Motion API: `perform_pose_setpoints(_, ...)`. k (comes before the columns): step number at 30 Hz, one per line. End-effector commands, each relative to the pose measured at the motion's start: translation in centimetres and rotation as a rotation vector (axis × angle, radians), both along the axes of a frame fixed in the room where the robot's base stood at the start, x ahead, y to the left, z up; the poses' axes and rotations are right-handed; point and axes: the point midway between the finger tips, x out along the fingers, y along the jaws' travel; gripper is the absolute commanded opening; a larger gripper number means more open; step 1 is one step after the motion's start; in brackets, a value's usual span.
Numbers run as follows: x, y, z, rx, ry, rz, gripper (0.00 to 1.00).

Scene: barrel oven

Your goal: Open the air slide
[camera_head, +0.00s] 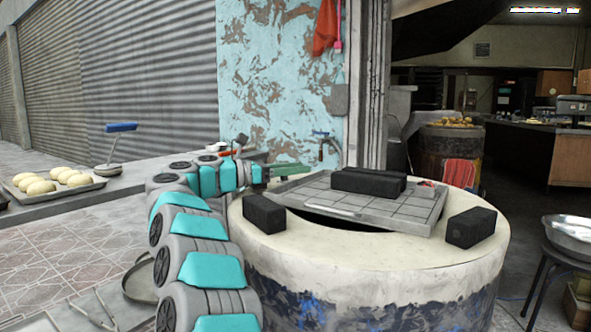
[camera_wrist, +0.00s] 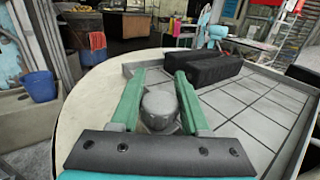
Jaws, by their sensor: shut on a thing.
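The barrel oven (camera_head: 370,270) has a pale round top, with a tiled grey tray-like lid (camera_head: 400,208) on it, tilted over a dark gap at its front. My gripper (camera_head: 290,170) is low over the back left of the top, beside the lid. The lid (camera_wrist: 262,112) lies just right of the fingers there. What the knob joins to is hidden, and I cannot tell which part is the air slide.
Dark blocks lie on the lid (camera_head: 368,182) and on the oven top at left (camera_head: 264,214) and right (camera_head: 470,227). A table with a dough tray (camera_head: 60,194) is at left. A metal bowl (camera_head: 572,232) on a stool is at right.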

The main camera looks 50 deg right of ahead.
Motion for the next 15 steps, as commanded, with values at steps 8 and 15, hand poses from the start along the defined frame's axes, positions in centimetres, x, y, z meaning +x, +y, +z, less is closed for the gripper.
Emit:
perform_pose_setpoints(8,0.2,-0.2,-0.2,0.002,0.000,0.002,0.00)
perform_pose_setpoints(15,0.6,-1.6,-0.4,0.007,-0.006,0.002,0.00)
